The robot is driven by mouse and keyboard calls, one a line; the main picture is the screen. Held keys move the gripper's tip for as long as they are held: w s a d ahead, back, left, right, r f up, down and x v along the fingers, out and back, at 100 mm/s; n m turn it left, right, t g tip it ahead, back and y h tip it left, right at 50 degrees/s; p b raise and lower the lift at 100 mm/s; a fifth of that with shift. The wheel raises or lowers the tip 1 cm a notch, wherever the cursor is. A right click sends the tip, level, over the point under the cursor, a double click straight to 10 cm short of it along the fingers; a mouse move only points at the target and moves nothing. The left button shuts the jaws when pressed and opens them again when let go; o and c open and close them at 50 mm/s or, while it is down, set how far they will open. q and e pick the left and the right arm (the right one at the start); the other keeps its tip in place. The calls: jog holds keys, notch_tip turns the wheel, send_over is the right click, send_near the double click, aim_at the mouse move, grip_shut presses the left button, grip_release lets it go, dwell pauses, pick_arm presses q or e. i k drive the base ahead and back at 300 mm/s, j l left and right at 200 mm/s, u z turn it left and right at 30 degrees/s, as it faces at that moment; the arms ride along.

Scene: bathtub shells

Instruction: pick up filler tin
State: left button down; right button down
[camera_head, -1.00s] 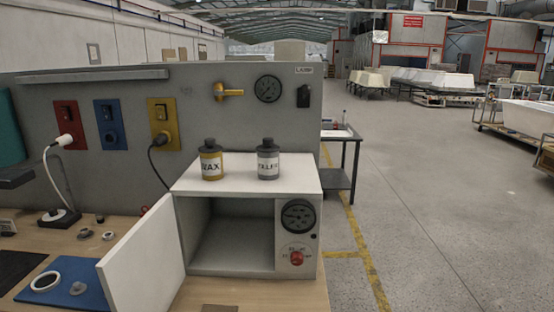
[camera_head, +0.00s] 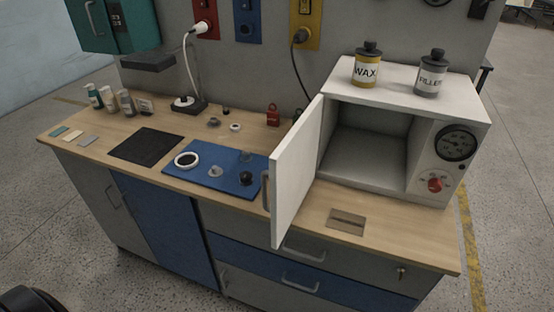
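The filler tin (camera_head: 430,74) is a small grey tin with a dark cap and a white label reading FILLER. It stands upright on top of the white oven (camera_head: 405,86), toward its right side. The yellow wax tin (camera_head: 367,66) with a dark cap stands to its left, apart from it. A dark rounded shape at the bottom left corner may be part of me, but I cannot tell. Neither gripper can be made out in this view.
The oven door (camera_head: 296,176) stands open toward the front, and the oven looks empty. A blue mat (camera_head: 205,181) with small parts and a black mat (camera_head: 146,146) lie on the wooden worktop. Several small bottles stand at the left. The back panel rises behind the oven.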

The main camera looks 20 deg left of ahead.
aim_at(429, 78)
jog(key=j+z, duration=0.15)
jog(key=j, duration=0.4)
jog(key=k+j+z, duration=0.1)
jog(key=j, duration=0.45)
jog(key=j+z, duration=0.15)
jog(key=j, duration=0.4)
jog(key=k, duration=0.05)
